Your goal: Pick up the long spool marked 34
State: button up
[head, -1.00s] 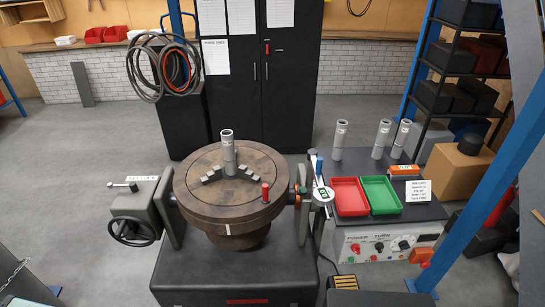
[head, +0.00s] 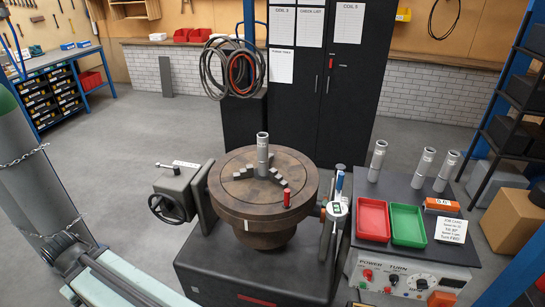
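Several slim grey upright cylinders look like the long spools. One spool (head: 262,155) stands in the middle of the round brown turntable (head: 228,200), between the stepped jaws. Three more stand on the dark top of the control box at the right: a left one (head: 377,161), a middle one (head: 423,168) and a right one (head: 446,171). The marks on them are too small to read, so I cannot tell which is 34. My gripper does not show in this view.
A red tray (head: 373,221) and a green tray (head: 408,226) lie in front of the spools, beside an orange box (head: 441,206) and a job card (head: 451,230). A red-handled peg (head: 287,201) stands on the turntable's front. A chained cylinder (head: 40,180) is at left.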

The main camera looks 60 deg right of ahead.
aim_at(262, 137)
jog(key=z, duration=0.4)
jog(key=i, duration=1)
jog(key=u, duration=0.1)
